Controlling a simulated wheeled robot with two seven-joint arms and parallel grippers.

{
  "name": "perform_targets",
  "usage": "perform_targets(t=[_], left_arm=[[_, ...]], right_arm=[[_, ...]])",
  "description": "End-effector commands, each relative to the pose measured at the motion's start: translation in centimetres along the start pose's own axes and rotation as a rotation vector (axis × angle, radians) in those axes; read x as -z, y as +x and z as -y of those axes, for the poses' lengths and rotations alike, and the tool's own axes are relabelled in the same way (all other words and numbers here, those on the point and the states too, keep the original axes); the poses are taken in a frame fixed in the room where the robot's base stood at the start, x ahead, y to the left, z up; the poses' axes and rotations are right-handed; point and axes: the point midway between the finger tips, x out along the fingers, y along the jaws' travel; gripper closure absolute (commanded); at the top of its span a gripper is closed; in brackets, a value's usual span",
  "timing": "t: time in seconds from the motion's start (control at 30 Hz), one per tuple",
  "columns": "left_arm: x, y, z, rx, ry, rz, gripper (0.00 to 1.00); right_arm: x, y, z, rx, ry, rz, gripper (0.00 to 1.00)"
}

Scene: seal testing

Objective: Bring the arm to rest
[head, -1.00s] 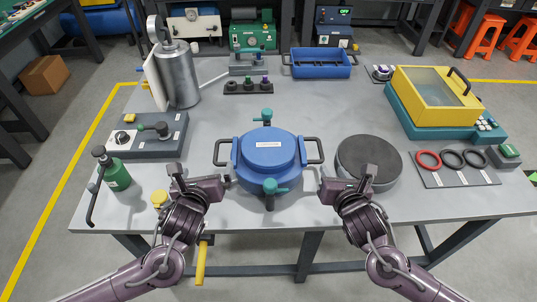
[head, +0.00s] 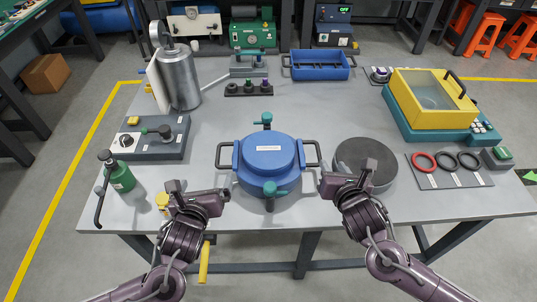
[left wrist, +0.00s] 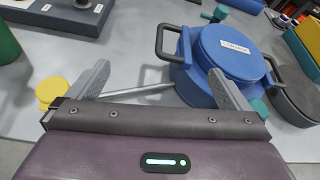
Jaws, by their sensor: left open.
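My left gripper (head: 199,191) is open and empty at the table's front edge, left of the round blue vessel (head: 268,158). In the left wrist view its two fingers (left wrist: 163,88) stand wide apart, with the blue vessel (left wrist: 228,55) beyond the right finger; I cannot tell the exact gap. The vessel has a lid, two dark side handles and teal clamps. My right gripper (head: 347,177) is at the front edge, in front of the dark round plate (head: 365,155). Its fingers appear apart, with nothing between them.
A metal cylinder (head: 180,80), a blue tray (head: 320,68), a yellow-lidded chamber (head: 432,92) and a mat with rings (head: 452,180) surround the clear middle of the table.

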Motion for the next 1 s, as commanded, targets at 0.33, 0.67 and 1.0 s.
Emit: perform_targets(t=[0.33,0.67,1.0], left_arm=[[-0.2,-1.9,0.1,0.000,0.000,-0.003,0.00],[-0.2,-3.4,0.1,0.001,0.001,-0.002,0.00],[-0.2,-4.8,0.1,0.000,0.000,-0.001,0.00]], right_arm=[[-1.9,-0.8,-0.4,0.000,0.000,0.000,0.66],[-3.4,-1.4,-0.7,0.000,0.000,0.000,0.66],[-4.7,-2.0,-0.9,0.000,0.000,0.000,0.66]])
